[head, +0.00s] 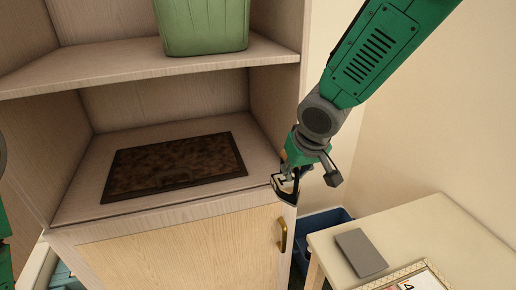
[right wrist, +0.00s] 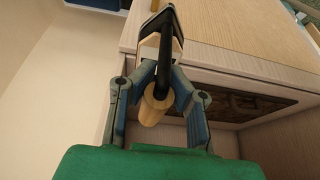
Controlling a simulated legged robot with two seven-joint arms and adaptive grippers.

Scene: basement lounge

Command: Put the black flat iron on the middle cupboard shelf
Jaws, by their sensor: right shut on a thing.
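My right gripper (head: 291,181) is shut on the black flat iron (head: 289,196), just outside the cupboard's right front edge. In the right wrist view the gripper (right wrist: 157,90) holds the iron (right wrist: 165,45) by its handle, with a pale wooden grip between the fingers. The iron has a dark outline and a pale face. The middle cupboard shelf (head: 84,192) bears a dark brown flat panel or mat (head: 175,165) and is to the left of the gripper. My left gripper is out of view; only bits of my left arm show at the left edge.
A green bin (head: 205,25) stands on the upper shelf (head: 110,68). Below the middle shelf is a closed door with a brass handle (head: 283,235). At right a pale table (head: 335,262) holds a grey book (head: 361,252) and a frame (head: 418,277). A blue bin (head: 318,222) stands behind.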

